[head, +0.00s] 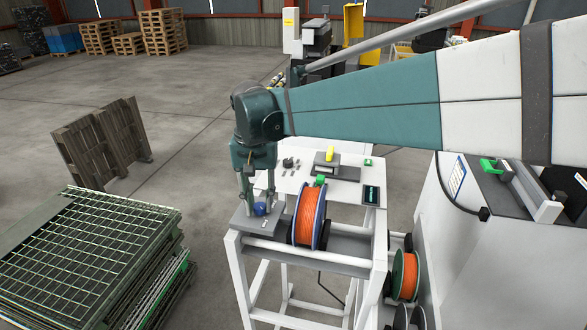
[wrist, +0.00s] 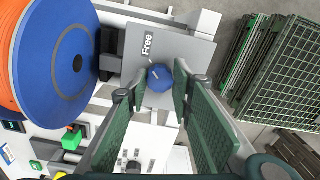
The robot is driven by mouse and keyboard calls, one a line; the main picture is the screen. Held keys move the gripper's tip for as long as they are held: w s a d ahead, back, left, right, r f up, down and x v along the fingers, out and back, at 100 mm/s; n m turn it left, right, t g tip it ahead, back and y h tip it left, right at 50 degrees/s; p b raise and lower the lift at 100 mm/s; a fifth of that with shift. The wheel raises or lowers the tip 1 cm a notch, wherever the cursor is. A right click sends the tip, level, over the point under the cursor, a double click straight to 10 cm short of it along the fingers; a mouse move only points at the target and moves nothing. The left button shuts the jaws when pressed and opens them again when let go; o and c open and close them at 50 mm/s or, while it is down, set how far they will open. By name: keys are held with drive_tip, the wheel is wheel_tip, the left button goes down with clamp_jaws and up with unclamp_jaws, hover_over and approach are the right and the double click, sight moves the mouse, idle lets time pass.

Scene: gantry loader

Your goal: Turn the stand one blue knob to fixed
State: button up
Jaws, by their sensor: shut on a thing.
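The blue knob (wrist: 160,78) sits on a grey plate (wrist: 190,52) on the white stand (head: 240,262), and the word "Free" is printed on the plate beside it. In the head view the knob (head: 260,209) shows low between the fingers. My gripper (wrist: 158,82) points down and is shut on the knob, with one green-padded finger on each side. In the head view my gripper (head: 258,203) is at the stand's left end. The knob's pointer and any "fixed" mark are not clear to me.
An orange spool with blue flanges (head: 309,216) stands close to the right of my gripper. Behind it are a yellow-handled device (head: 330,156) and a small dark screen (head: 371,195). Green mesh racks (head: 85,250) stand at the left. Open floor lies beyond.

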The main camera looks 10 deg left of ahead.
drive_tip(key=shift+n, duration=0.5)
drive_tip(key=n+b, duration=0.1)
drive_tip(key=n, duration=0.3)
drive_tip(key=shift+n, duration=0.3)
drive_tip(key=n+b, duration=0.1)
drive_tip(key=n, duration=1.1)
drive_tip(key=shift+n, duration=0.3)
drive_tip(key=o, duration=0.9)
drive_tip(key=shift+r, duration=0.1)
